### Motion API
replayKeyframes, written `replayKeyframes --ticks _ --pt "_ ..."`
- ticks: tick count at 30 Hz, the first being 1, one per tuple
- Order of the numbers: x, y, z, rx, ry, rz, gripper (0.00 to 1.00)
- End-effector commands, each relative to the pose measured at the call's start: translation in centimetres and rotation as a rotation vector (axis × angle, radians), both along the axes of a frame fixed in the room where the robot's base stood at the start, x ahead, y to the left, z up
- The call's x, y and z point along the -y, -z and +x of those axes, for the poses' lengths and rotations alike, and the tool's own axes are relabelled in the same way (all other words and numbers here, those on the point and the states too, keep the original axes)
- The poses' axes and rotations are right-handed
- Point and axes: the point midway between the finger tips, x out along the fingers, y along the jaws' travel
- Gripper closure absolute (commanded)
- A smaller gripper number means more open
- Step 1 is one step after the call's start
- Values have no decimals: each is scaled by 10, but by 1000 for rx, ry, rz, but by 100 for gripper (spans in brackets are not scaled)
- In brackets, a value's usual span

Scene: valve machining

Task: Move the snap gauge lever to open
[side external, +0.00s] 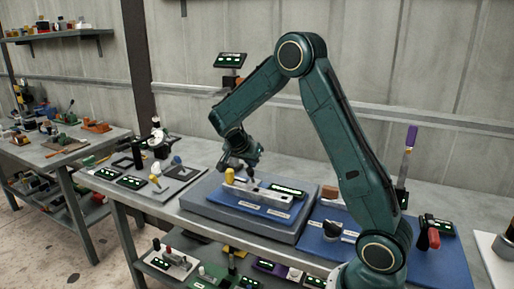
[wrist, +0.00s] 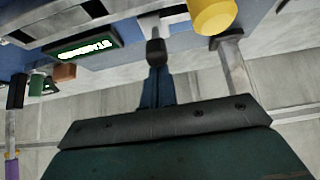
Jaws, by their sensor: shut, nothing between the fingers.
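The snap gauge fixture (side external: 268,194) is a pale metal bar on a blue plate, lying on a grey raised block. A yellow knob (side external: 229,175) stands at its left end and shows in the wrist view (wrist: 212,14). A small dark display with green text (side external: 288,189) sits behind the bar. My gripper (side external: 249,176) is low over the fixture, right of the yellow knob. In the wrist view its dark fingertips (wrist: 156,52) are together with nothing held, close to a light metal rod (wrist: 147,25). I cannot tell whether they touch it. Which part is the lever is unclear.
A blue plate with a dark knob (side external: 333,229) and a red-handled device (side external: 432,236) is on the right. A purple-handled tool (side external: 411,137) stands upright behind it. Grey plates with small devices (side external: 180,175) are on the left. A screen on a post (side external: 230,61) rises behind.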

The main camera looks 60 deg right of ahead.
Motion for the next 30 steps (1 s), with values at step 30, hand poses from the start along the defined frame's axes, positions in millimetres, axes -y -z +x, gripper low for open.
replayKeyframes --ticks 30 --pt "-26 -77 2 7 2 -8 100"
